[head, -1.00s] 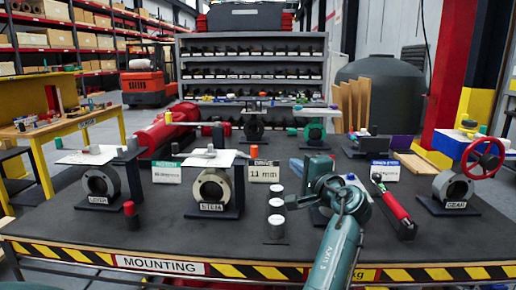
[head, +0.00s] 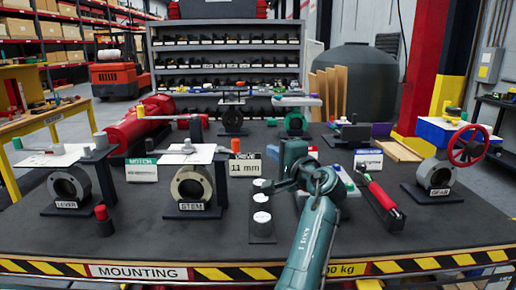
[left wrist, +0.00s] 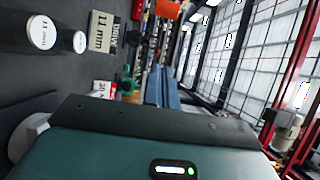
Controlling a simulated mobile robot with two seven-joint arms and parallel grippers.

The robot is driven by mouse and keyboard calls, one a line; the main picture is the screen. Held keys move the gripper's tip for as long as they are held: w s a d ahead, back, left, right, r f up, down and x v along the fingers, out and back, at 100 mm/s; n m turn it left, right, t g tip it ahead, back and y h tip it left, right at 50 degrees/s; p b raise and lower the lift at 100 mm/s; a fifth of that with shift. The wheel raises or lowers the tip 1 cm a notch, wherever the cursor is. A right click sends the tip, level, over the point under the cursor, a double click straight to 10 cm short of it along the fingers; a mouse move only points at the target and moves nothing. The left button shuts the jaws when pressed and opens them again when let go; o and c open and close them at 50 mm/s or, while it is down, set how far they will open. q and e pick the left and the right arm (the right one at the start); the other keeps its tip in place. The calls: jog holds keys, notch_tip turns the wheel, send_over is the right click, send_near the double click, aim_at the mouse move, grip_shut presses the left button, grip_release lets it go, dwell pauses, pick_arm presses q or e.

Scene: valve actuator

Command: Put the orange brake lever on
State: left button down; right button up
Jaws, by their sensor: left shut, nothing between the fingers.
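An orange upright piece (head: 235,145) stands behind the 11 mm card, beside the white plate over the STEM stand (head: 193,187); it also shows at the top of the left wrist view (left wrist: 168,7). I cannot tell for certain that it is the brake lever's grip. A grey peg (head: 187,145) stands on that plate. My left gripper (left wrist: 162,88) is shut and empty, pointing away over the table; in the head view its teal body stands right of the card, the fingers hard to make out. My right gripper is not in view.
White-topped cylinders (head: 261,217) stand in a row left of my arm. The 11 mm card (head: 245,166) is behind them. The LEVER stand (head: 68,187) is at left, the GEAR stand with a red handwheel (head: 468,146) at right. A red-handled tool (head: 381,197) lies in a tray.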

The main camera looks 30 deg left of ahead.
pick_arm(q)
jog(key=w+a+p, duration=0.1)
jog(key=a+p, duration=0.1)
jog(key=a, duration=0.7)
jog(key=shift+p, duration=0.4)
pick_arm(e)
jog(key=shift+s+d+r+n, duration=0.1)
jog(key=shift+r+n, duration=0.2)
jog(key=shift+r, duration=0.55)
pick_arm(q)
jog(key=shift+w, duration=0.1)
